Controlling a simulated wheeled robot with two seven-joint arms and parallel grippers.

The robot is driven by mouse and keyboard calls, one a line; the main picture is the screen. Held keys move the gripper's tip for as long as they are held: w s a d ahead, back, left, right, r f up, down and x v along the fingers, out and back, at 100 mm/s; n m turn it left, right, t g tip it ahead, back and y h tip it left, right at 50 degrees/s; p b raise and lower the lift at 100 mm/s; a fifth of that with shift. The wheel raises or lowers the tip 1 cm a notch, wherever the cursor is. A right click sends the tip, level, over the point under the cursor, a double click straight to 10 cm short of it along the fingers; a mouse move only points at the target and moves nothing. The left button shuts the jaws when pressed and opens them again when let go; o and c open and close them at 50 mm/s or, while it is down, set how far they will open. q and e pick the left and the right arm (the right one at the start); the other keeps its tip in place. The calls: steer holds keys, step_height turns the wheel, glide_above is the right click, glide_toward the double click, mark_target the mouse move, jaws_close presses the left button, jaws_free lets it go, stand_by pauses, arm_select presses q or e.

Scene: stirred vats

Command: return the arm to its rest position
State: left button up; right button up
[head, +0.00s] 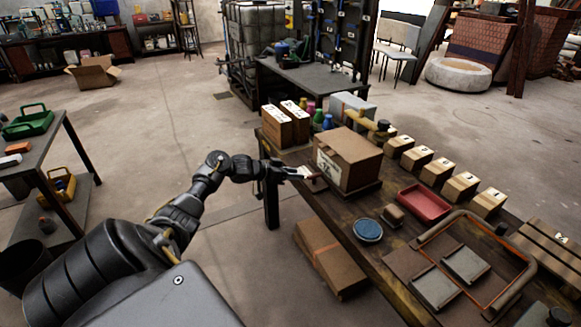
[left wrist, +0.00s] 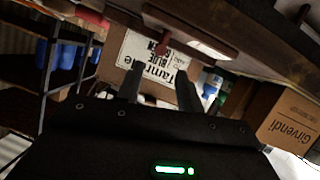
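My left arm (head: 185,210) reaches in from the left, stretched forward to the near left edge of the workbench. My left gripper (head: 303,174) is beside the large labelled cardboard box (head: 350,160). In the left wrist view, the two fingers of the gripper (left wrist: 160,90) stand apart with nothing visible clasped between them. Beyond the fingertips are the box's white label (left wrist: 150,62) and a small dark red piece (left wrist: 163,44). That red piece also shows close to the gripper in the head view (head: 315,184); whether they touch is unclear. My right gripper is not in view.
The workbench (head: 395,240) carries a red tray (head: 424,202), a blue round dish (head: 368,230), several small boxes and tall cartons (head: 287,124). A cardboard box (head: 328,258) sits low beside the bench. A side table (head: 35,150) stands left; open floor (head: 150,140) lies between.

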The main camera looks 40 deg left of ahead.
arm_select(q)
steer(key=shift+s+a+r, duration=0.2)
steer(key=shift+s+r, duration=0.05)
steer(key=shift+s, duration=0.3)
